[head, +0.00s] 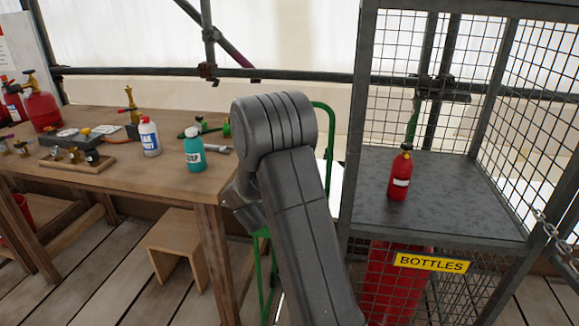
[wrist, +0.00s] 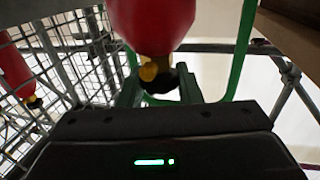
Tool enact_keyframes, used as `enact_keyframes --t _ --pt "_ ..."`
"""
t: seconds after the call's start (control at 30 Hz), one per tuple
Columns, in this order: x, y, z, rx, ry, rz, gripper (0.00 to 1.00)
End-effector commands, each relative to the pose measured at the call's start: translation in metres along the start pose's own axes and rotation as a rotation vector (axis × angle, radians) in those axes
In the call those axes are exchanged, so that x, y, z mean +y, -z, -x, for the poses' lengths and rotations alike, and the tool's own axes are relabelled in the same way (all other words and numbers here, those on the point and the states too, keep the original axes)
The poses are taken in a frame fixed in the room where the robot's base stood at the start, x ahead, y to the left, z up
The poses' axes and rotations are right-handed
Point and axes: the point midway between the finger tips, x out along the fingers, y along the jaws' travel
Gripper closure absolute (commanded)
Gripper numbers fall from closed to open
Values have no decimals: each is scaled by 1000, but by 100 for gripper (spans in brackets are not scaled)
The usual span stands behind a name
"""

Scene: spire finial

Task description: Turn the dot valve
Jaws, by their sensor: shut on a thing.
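In the wrist view, which looks upside down, a red bottle (wrist: 152,22) is close in front of my gripper. Its brass valve (wrist: 148,71) has a dark knob (wrist: 162,82) on it. My gripper (wrist: 160,92) has its fingers on either side of the knob and is shut on it. No dot mark can be made out on the valve. In the head view my own arm hides my gripper and this bottle.
A green tubular frame (head: 329,150) stands behind my arm, beside a mesh cage (head: 362,130) holding another red bottle (head: 400,176). A wooden bench (head: 130,185) at left bears bottles and brass fittings. A wooden stool (head: 180,245) stands below it.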

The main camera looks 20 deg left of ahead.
Motion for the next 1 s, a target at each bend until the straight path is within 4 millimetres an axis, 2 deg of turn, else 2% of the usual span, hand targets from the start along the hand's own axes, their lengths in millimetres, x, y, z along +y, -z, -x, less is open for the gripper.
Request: enact_keyframes --t 0.03,0.4,0.93,0.97,1.0 --pt "-1 4 0 1 -30 0 92" --pt "-1 2 0 2 -173 -2 91" --pt "0 0 0 3 -194 -1 91" --pt "0 0 0 3 -194 -1 63" --pt "0 0 0 3 -194 -1 55"
